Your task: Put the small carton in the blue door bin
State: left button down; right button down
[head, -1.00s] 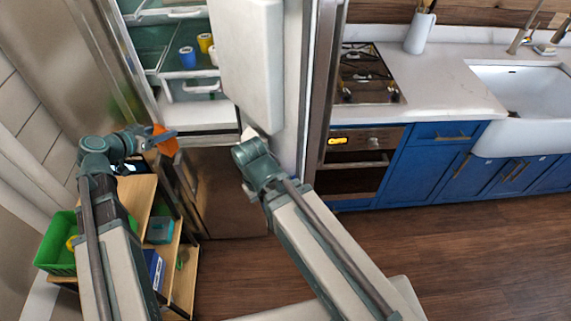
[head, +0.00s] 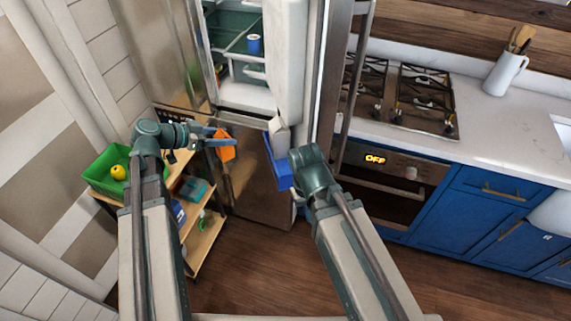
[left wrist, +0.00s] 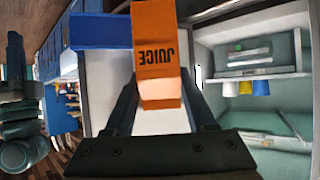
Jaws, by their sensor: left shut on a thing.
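The small carton is orange with "JUICE" printed in black; in the left wrist view (left wrist: 158,55) it stands between the fingers. In the head view the orange carton (head: 227,146) hangs at the tips of my left gripper (head: 222,138), which is shut on it. The blue door bin (head: 276,172) is to the right, low on the open fridge door, apart from the carton. A blue bin also shows at the top left of the left wrist view (left wrist: 100,31). My right gripper (head: 296,160) is beside the blue bin; its fingers are hidden behind its wrist.
A pale block-like thing (head: 280,136) stands at the blue bin. The fridge (head: 250,97) is open, with a blue cup (head: 254,43) inside. A wooden shelf unit (head: 208,240) with a green crate (head: 98,178) stands left. An oven and counter (head: 500,122) are right.

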pick_arm(q)
jog(key=s+r+m+g+h, duration=0.15)
jog(key=s+m+g, duration=0.25)
jog(key=s, duration=0.4)
jog(key=w+d+f+b, duration=0.1)
jog(key=w+d+f, duration=0.1)
jog(key=d, duration=0.7)
jog(key=w+d+f+b, duration=0.1)
jog(key=w+d+b, duration=0.1)
jog(key=d, duration=0.8)
jog(key=shift+w+f+h, duration=0.35)
jog(key=shift+w, duration=0.45)
notch_tip(320, 180, down, 3)
jog(key=b, duration=0.3)
jog(key=shift+f, duration=0.1)
jog(key=shift+d+f+b, duration=0.15)
jog(key=shift+f+b, duration=0.15)
jog(key=shift+b, duration=0.1)
